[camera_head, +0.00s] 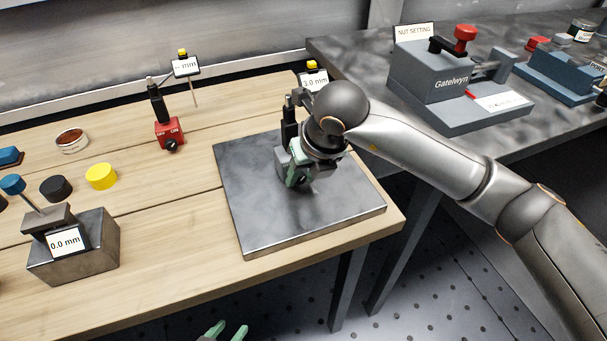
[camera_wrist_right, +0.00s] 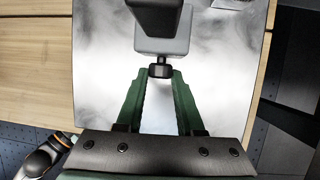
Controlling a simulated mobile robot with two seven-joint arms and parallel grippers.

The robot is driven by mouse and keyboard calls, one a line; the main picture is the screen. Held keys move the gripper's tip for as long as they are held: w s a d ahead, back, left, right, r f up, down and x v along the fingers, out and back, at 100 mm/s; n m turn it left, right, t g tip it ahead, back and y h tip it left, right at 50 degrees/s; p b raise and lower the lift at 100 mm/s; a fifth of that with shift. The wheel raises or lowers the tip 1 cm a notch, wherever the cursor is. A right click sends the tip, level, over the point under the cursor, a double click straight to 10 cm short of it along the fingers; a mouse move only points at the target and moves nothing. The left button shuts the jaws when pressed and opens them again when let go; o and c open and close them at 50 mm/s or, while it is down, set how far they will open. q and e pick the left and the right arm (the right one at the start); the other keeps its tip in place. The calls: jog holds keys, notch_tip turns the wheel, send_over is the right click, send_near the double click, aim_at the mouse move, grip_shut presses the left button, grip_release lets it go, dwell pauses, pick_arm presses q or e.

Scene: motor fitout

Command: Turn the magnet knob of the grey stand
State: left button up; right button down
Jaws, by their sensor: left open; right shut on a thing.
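The grey stand (camera_head: 281,164) with its black post (camera_head: 289,128) stands on the dark metal plate, partly hidden by my right arm in the head view. In the right wrist view the stand's grey base (camera_wrist_right: 162,45) is at the top, with its small black knob (camera_wrist_right: 160,71) facing me. My right gripper (camera_head: 295,172) is shut on the knob; its green fingertips (camera_wrist_right: 160,76) lie on either side of it. The knob's markings cannot be read. My left gripper (camera_head: 226,332) shows only its green fingertips at the bottom edge, apart and empty.
The metal plate (camera_head: 315,228) lies at the wooden table's right end. A red stand (camera_head: 171,134) with an OFF/ON knob stands behind left. A block labelled 0.0 mm (camera_head: 105,245) is at front left. The grey Gatelwyn fixture (camera_head: 430,80) is on the other table.

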jog(key=h+b, duration=0.1)
jog(key=t+h+b, duration=0.1)
jog(key=h, duration=0.1)
jog(key=shift+a+f+n, duration=0.15)
jog(key=shift+a+n, duration=0.2)
jog(key=shift+n, duration=0.05)
jog(key=shift+s+h+b, duration=0.1)
jog(key=shift+h+b, duration=0.3)
jog(key=shift+h, duration=0.1)
jog(key=c, duration=0.5)
grip_release()
